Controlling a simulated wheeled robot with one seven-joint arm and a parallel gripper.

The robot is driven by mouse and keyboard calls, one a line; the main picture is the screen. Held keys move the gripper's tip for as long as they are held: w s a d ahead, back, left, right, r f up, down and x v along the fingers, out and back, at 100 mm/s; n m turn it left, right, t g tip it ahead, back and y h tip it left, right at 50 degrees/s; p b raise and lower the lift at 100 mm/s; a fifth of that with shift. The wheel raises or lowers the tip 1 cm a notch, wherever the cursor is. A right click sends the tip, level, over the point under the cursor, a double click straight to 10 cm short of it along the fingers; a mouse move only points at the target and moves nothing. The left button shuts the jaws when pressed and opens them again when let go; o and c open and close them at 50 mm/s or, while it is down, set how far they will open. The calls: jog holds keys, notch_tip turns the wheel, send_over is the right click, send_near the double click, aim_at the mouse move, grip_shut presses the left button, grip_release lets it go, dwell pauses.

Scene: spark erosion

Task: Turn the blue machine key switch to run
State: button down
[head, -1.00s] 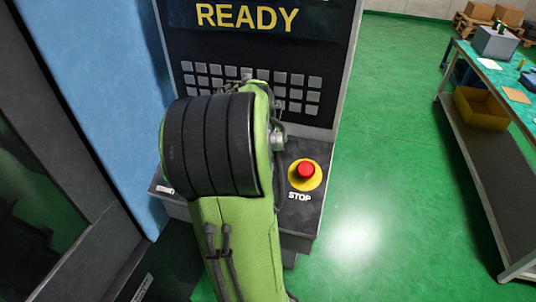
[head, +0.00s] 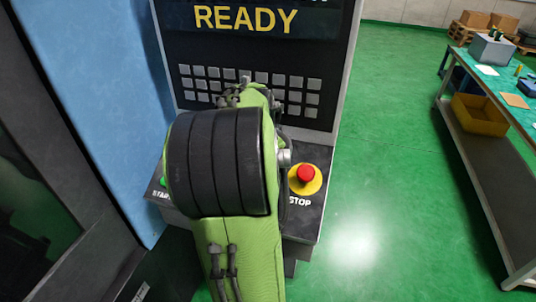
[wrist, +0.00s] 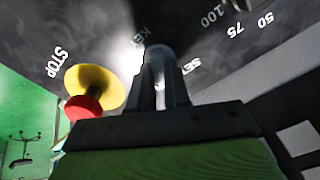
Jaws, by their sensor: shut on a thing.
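The blue machine (head: 95,90) has a control console whose screen (head: 245,18) reads READY. In the wrist view my gripper (wrist: 161,75) points at the console face, its two dark fingers shut on a grey metal piece (wrist: 158,52) between the printed words KEY and SET. This appears to be the key of the key switch. Its lower part is hidden by the fingers, and which position it points to cannot be told. In the head view my arm hides the gripper and the key switch.
A red stop button (head: 305,174) on a yellow base sits right of my arm, and shows left of the fingers in the wrist view (wrist: 85,107). A green start button (head: 162,182) is partly hidden on the left. A workbench (head: 490,120) stands right; green floor between is clear.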

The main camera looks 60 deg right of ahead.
jog(key=c, duration=1.1)
grip_release()
jog(key=shift+r, duration=0.1)
jog(key=p+v, duration=0.3)
jog(key=v, duration=1.2)
jog(key=shift+s+a+r+p, duration=0.1)
jog(key=shift+a+r+p, duration=0.15)
jog(key=shift+p, duration=0.05)
